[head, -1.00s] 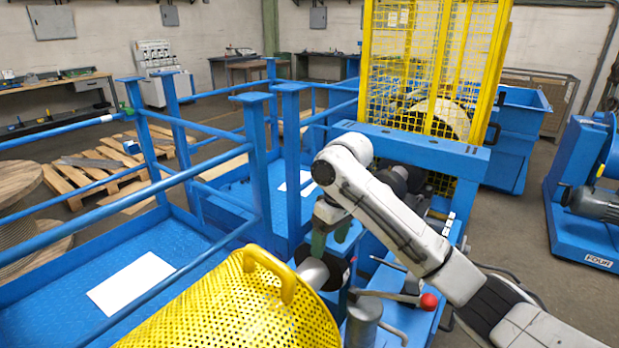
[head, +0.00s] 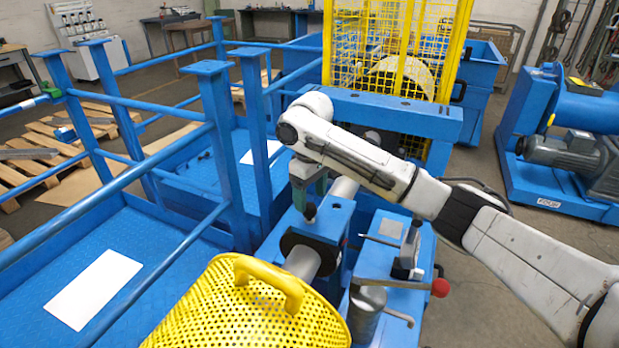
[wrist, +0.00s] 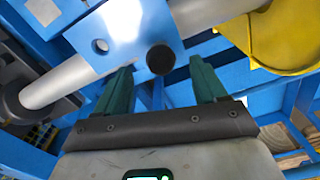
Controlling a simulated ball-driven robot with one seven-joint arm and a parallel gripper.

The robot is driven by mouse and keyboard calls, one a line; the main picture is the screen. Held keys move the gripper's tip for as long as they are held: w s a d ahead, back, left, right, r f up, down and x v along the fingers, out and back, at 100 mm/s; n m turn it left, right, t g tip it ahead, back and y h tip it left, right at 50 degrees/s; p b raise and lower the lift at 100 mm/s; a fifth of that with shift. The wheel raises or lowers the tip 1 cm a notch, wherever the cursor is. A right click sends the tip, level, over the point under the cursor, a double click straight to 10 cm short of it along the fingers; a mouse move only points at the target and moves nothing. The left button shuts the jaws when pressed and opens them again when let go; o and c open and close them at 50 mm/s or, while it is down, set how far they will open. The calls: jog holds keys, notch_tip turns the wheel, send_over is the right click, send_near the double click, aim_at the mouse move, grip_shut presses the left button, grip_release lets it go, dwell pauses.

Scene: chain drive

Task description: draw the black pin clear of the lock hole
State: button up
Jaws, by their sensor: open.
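The black pin shows as a round black knob (wrist: 160,59) in the wrist view, end-on at the edge of a blue block (wrist: 127,27). In the head view the knob (head: 310,212) stands by the blue block (head: 333,215) around a grey shaft. Its shank is hidden, so I cannot tell how deep it sits. A small round hole (wrist: 100,46) shows in the block's face beside the knob. My gripper (wrist: 162,76) is open, its green fingers apart on either side of the knob's near side. In the head view its fingers (head: 302,192) are partly hidden behind the knob.
A yellow perforated guard (head: 235,305) with a handle stands in front. A red-knobbed lever (head: 440,287) and a grey cylinder (head: 366,310) are to the right of the block. Blue railings (head: 215,140) stand close on the left. A yellow mesh cage (head: 395,45) stands behind.

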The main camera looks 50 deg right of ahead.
aim_at(311, 205)
jog(key=shift+f, duration=2.5)
jog(key=shift+c, duration=0.2)
jog(key=c, duration=1.2)
jog(key=shift+r+p, duration=5.1)
jog(key=shift+r, duration=1.45)
